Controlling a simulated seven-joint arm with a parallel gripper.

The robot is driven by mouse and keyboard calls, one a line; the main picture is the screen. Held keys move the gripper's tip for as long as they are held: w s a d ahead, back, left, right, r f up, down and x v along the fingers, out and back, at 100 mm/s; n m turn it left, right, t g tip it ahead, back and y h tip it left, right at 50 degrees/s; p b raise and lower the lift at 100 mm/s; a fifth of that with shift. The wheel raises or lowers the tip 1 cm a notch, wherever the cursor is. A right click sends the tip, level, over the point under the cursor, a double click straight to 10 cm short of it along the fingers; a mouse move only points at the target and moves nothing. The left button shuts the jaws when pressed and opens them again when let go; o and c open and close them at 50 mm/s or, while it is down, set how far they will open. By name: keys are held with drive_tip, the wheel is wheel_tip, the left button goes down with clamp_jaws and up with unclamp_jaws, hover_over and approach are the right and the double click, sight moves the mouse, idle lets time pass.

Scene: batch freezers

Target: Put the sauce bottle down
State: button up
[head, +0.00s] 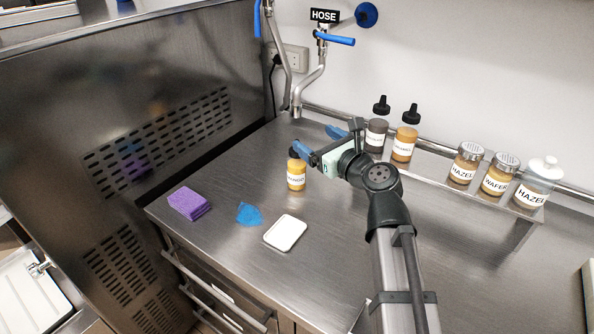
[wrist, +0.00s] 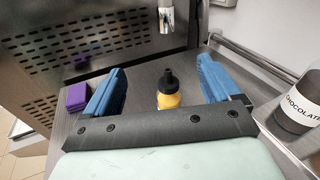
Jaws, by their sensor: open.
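The sauce bottle (head: 296,176), yellow with a dark cap and a white label that seems to read MANGO, stands upright on the steel counter (head: 237,275). It also shows in the wrist view (wrist: 168,92), between and beyond my blue fingers. My gripper (head: 318,145) is open, with its fingers spread apart on either side of the bottle's line. In the wrist view my gripper (wrist: 158,88) holds nothing, and neither finger visibly touches the bottle. Part of the cap is hidden by a finger in the head view.
A purple sponge stack (head: 189,203), a blue cloth (head: 249,214) and a white tray (head: 285,233) lie in front. A raised shelf (head: 440,184) at the back holds the chocolate bottle (head: 376,135), the caramel bottle (head: 404,144) and several jars. A tap (head: 310,75) stands behind.

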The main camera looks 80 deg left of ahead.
drive_tip(key=w+r+m, duration=0.1)
approach(293, 155)
drive_tip(key=shift+y, duration=0.3)
drive_tip(key=f, duration=0.1)
drive_tip(key=w+f, duration=0.1)
drive_tip(key=f, duration=0.1)
drive_tip(key=w+f, duration=0.1)
drive_tip(key=f, duration=0.1)
drive_tip(key=shift+a, duration=0.2)
drive_tip(key=x, duration=1.3)
drive_tip(key=shift+s+a+r, duration=0.15)
drive_tip(key=shift+a+r, duration=0.1)
drive_tip(key=shift+r, duration=0.1)
drive_tip(key=shift+c, duration=0.2)
drive_tip(key=c, duration=1.3)
drive_tip(key=shift+r, duration=0.6)
drive_tip(key=shift+d+r, duration=0.3)
drive_tip(key=shift+r, duration=0.3)
drive_tip(key=shift+d+r, duration=0.3)
drive_tip(key=shift+r, duration=0.3)
drive_tip(key=v, duration=1.7)
drive_tip(key=shift+w+a+f, duration=0.15)
drive_tip(key=shift+w+f, duration=0.05)
drive_tip(key=shift+w, duration=0.1)
